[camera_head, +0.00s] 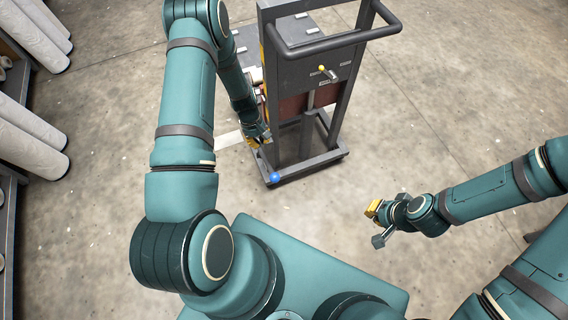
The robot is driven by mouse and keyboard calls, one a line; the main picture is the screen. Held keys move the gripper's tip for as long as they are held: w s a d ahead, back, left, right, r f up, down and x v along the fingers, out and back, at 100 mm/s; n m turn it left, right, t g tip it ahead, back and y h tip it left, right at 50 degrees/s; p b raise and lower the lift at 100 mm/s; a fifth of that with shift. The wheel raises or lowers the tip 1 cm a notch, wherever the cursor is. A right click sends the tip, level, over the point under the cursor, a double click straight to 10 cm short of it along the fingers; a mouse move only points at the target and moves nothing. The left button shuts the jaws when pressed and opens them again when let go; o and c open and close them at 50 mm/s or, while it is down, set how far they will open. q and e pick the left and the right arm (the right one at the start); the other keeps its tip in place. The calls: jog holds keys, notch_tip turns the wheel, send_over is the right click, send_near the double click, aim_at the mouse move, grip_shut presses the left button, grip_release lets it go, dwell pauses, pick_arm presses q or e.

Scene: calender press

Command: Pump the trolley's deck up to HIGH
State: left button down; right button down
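The dark grey trolley (305,75) stands upright in front of me, with its push handle (335,35) at the top. A yellow-tipped lever (323,71) with small labels beside it is on its back panel. A blue ball (275,178) shows low at the trolley's left front corner, near its base (318,166). The deck (285,42) lies partly behind the frame and my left arm. My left gripper (260,142) is low at the trolley's left side, close to its frame; its fingers are too small to read. My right gripper (376,225) is open and empty over the floor, apart from the trolley.
Pale rolls (30,140) lie on racks at the left edge. A pale floor marking (230,139) is beside the trolley. The concrete floor (460,90) to the right of the trolley is clear.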

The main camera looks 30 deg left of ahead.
pick_arm(q)
jog(key=shift+w+a, duration=0.1)
jog(key=shift+w, duration=0.15)
jog(key=b, duration=0.2)
send_over(272, 170)
jog(key=w+a, duration=0.2)
jog(key=a, duration=0.1)
jog(key=x, duration=0.3)
jog(key=a+x, duration=0.1)
jog(key=x, duration=0.2)
jog(key=a+x, duration=0.1)
jog(key=x, duration=0.2)
jog(key=shift+w+f, duration=0.1)
jog(key=shift+f, duration=0.45)
jog(key=shift+s+d+f+p, duration=0.3)
jog(key=shift+s+d+f, duration=0.15)
jog(key=shift+d+f, duration=0.3)
jog(key=shift+s+d+f, duration=0.3)
jog(key=shift+s+d, duration=0.05)
jog(key=shift+d, duration=0.3)
jog(key=shift+f, duration=0.1)
